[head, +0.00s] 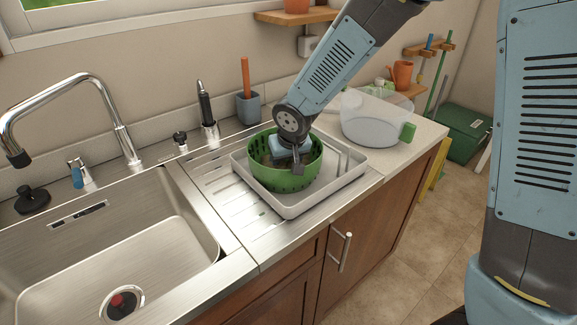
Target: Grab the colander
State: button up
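The green colander (285,178) sits in a light grey tray (326,196) on the ribbed drainboard to the right of the sink. It stands upright. My gripper (287,162) reaches down from above into the colander's opening. Part of the gripper lies in front of the colander's near rim, and part is inside the bowl. The gap between the fingers does not show clearly, so I cannot tell whether they touch or hold the rim. The inside bottom of the colander is mostly hidden by the gripper.
A clear container with green handles (372,122) stands on the counter behind and right of the tray. The sink (110,235) with its faucet (100,100) is at left. A grey cup with an orange-handled tool (249,108) stands behind the tray.

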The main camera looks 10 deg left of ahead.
jog(key=shift+c, duration=0.2)
grip_shut()
dwell(0.4)
jog(key=shift+r, duration=0.1)
